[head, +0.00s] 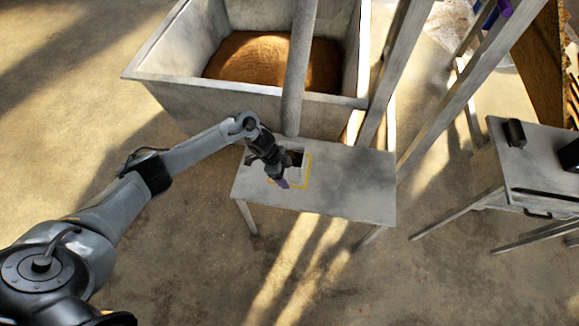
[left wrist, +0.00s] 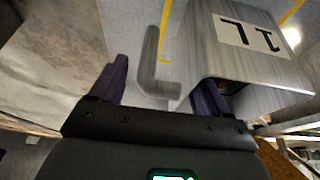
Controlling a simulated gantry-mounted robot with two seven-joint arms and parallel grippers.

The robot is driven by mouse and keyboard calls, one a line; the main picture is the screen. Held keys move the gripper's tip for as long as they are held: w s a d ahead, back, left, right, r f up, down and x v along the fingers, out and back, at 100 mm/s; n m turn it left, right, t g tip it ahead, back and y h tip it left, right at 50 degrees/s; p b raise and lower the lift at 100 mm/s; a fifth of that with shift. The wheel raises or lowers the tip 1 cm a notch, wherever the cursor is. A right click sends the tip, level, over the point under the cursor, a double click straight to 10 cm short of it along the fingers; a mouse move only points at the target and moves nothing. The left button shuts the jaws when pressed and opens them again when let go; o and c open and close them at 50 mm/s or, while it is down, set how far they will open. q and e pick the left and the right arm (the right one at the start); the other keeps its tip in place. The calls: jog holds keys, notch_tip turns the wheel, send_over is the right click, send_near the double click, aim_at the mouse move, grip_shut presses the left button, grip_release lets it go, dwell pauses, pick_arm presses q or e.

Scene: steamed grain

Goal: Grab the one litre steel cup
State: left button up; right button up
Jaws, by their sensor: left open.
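The steel cup (head: 298,172) stands on the small grey table inside a yellow outline. In the head view its dark opening shows beside my left gripper (head: 281,182), which partly covers it. In the left wrist view the cup (left wrist: 270,75) is a square brushed-metal body with a black "1L" label that appears upside down. Its bent handle (left wrist: 153,70) lies between the two purple fingers of my left gripper (left wrist: 163,80). The fingers are open, with a visible gap on the handle's left side. My right gripper is not in view.
The grey table (head: 345,185) has free room right of the cup. A large metal bin (head: 160,88) of brown grain stands behind it, with a slanting pipe (head: 297,65) near the cup. Metal posts (head: 400,70) rise at the right. Another table (head: 540,160) holds dark items.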

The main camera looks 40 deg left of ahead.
pick_arm(q)
jog(key=shift+d+f, duration=0.1)
jog(key=shift+f, duration=0.3)
grip_shut()
jog(key=shift+w+r, duration=0.1)
jog(key=shift+r, duration=0.05)
